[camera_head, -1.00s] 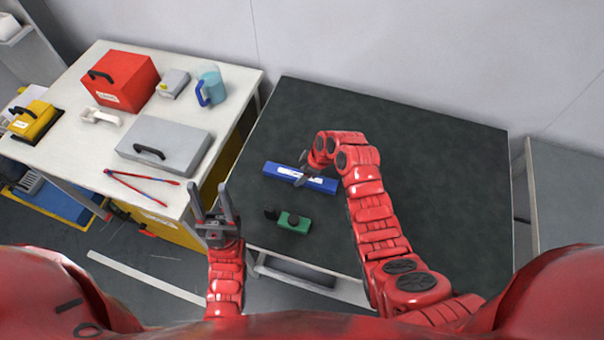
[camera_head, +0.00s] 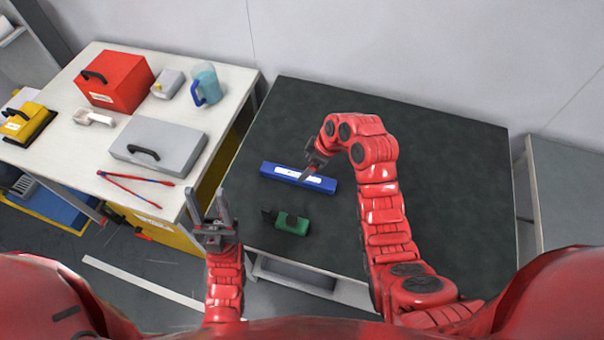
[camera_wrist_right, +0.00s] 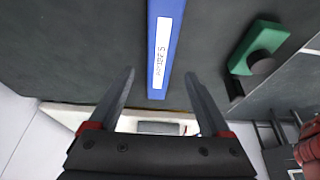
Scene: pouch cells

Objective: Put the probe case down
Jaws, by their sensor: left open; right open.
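The probe case, a long blue box with a white label (camera_head: 268,169), lies flat on the dark table top (camera_head: 440,170). My right gripper (camera_head: 305,166) is open and empty above the case's right half, as far as the head view shows. In the right wrist view the blue case (camera_wrist_right: 155,85) shows beyond the open fingertips (camera_wrist_right: 158,82), in the gap between them, and no finger visibly grips it. My left gripper (camera_head: 208,205) is open and empty in front of the dark table's left edge, away from the case.
A green device with a dark knob (camera_head: 291,224) lies on the dark table in front of the case. The dark table's right side is clear.

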